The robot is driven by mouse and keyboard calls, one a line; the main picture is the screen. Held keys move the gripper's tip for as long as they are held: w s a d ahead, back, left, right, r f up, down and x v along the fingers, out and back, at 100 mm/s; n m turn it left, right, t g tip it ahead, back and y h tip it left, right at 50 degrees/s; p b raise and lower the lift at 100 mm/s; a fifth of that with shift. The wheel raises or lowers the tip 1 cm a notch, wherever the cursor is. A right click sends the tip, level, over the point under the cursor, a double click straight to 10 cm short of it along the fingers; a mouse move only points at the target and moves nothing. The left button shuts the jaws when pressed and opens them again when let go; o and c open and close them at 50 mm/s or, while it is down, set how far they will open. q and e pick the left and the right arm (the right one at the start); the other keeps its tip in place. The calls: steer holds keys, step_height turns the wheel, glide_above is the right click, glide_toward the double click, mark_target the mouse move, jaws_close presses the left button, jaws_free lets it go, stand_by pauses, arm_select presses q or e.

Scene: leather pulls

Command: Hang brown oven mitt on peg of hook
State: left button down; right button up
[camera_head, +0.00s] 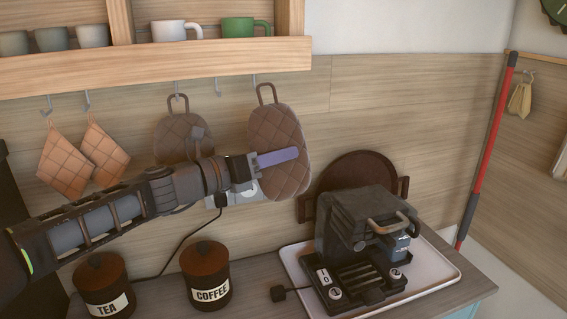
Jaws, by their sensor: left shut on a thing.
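The brown quilted oven mitt (284,122) is upright below the right end of the shelf. My left gripper (277,158) is shut on it, with its finger lying across the mitt's front. The mitt's loop (266,91) points up, just right of and slightly below the top of the rightmost metal hook (253,81). Whether loop and hook touch I cannot tell. A free hook (217,87) is further left. A second brown mitt (172,134) hangs from another hook (177,91), partly hidden by my left arm. My right gripper is not in view.
Two orange pot holders (65,159) hang at the left. Cups, including a green mug (243,27), stand on the wooden shelf (200,62). Below are tea (103,287) and coffee (206,275) canisters and a black appliance (362,240) on a white tray (441,262).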

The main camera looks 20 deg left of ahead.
arm_select(q)
steer(key=shift+w+a+f, duration=0.1)
steer(key=shift+w+a, duration=0.05)
steer(key=shift+w, duration=0.1)
steer(key=shift+w+a, duration=0.15)
steer(key=shift+w, duration=0.05)
steer(key=shift+w+a+f+p, duration=0.15)
steer(key=shift+w+a+f, duration=0.1)
steer(key=shift+w+a, duration=0.35)
steer(key=shift+w+a+f+p, duration=0.15)
steer(key=shift+w+a+f, duration=0.2)
steer(key=shift+w, duration=0.3)
steer(key=shift+w+a+f+p, duration=0.15)
steer(key=shift+w+a, duration=0.4)
steer(key=shift+w, duration=0.1)
steer(key=c, duration=1.3)
jaws_free()
steer(key=shift+o, duration=0.2)
